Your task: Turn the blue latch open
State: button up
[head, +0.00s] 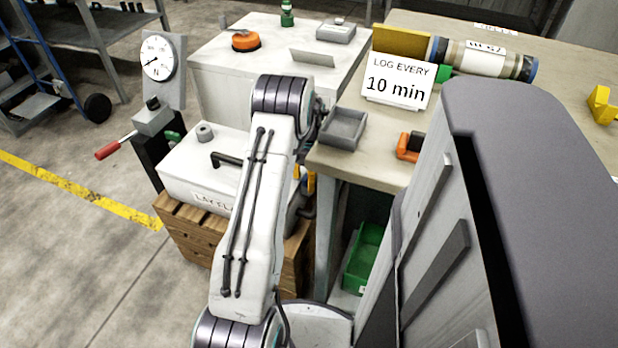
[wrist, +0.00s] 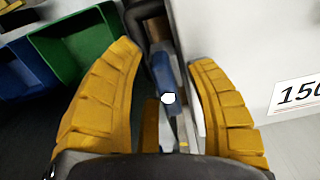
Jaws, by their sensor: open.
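The blue latch (wrist: 162,72) shows in the wrist view, upright in the picture, beside the edge of a pale panel. My gripper (wrist: 163,57) is open, with one yellow finger on each side of the latch. Gaps show between the latch and both fingers, and nothing is held. In the head view only a bit of yellow of my gripper (head: 311,184) shows past my arm, at the right side of a white case (head: 187,172). The latch is hidden there.
The white case lies on a wooden crate (head: 192,232). A workbench (head: 368,168) stands close on the right, with a grey tray (head: 344,128) and orange clamp (head: 405,147). A green bin (head: 364,258) sits below it. A gauge stand with a red-handled lever (head: 112,149) is left.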

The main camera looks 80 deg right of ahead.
jog(key=shift+r, duration=0.15)
notch_tip(320, 180, up, 12)
dwell(0.6)
dwell(0.6)
